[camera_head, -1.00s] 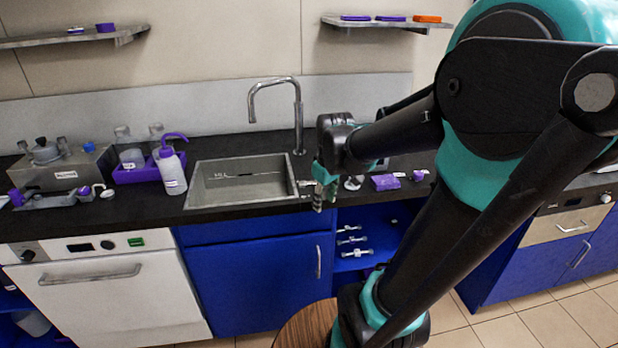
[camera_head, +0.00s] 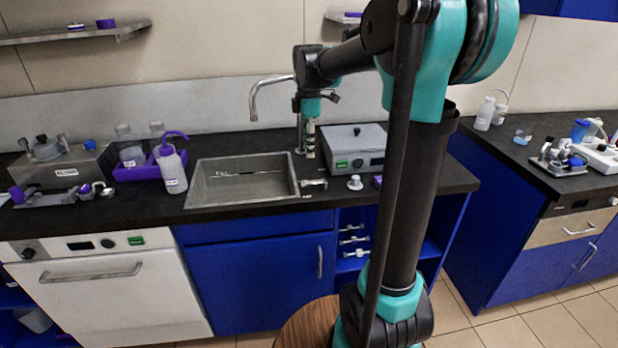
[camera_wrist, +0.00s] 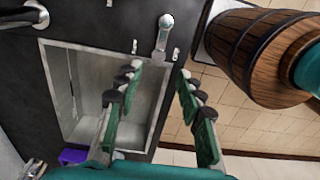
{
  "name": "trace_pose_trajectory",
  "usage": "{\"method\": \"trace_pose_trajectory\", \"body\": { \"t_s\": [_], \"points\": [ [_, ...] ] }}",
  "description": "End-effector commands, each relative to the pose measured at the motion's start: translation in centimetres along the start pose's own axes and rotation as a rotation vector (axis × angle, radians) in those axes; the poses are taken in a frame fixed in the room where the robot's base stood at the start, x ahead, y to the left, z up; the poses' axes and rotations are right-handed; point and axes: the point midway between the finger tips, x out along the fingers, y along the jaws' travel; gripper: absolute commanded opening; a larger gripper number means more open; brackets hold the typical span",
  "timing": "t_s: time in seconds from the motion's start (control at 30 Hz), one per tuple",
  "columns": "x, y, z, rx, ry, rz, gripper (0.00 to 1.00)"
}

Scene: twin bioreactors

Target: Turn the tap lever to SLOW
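The tap lever (camera_head: 313,184) is a small silver handle on the dark counter at the sink's front right corner. In the wrist view the lever (camera_wrist: 164,36) has a round silver knob end, and small pale marks sit around it; any lettering is unreadable. The steel sink (camera_head: 243,181) and curved tap spout (camera_head: 272,81) are to its left. My gripper (camera_head: 309,152) points down, raised above the counter near the lever and clear of it. In the wrist view my gripper (camera_wrist: 161,70) is open, its two fingers apart with nothing between them.
A grey box device (camera_head: 355,145) and a small white item (camera_head: 355,183) stand right of the lever. A white wash bottle (camera_head: 171,170) and purple tray (camera_head: 135,174) stand left of the sink. The counter's front edge is close to the lever.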

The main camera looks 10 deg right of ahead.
Motion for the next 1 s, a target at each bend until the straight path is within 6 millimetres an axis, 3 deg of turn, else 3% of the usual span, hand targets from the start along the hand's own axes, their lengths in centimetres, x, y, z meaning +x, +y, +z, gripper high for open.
{"method": "trace_pose_trajectory", "body": {
  "t_s": [0.3, 0.5, 0.7, 1.0],
  "points": [
    [6.4, 0.0, 0.0, 0.001, 0.0, 0.0, 0.38],
    [9.6, 0.0, 0.0, 0.001, 0.0, 0.0, 0.38],
    [11.3, 0.0, 0.0, 0.001, 0.0, 0.0, 0.38],
    [11.7, 0.0, 0.0, 0.001, 0.0, 0.0, 0.38]
  ]
}}
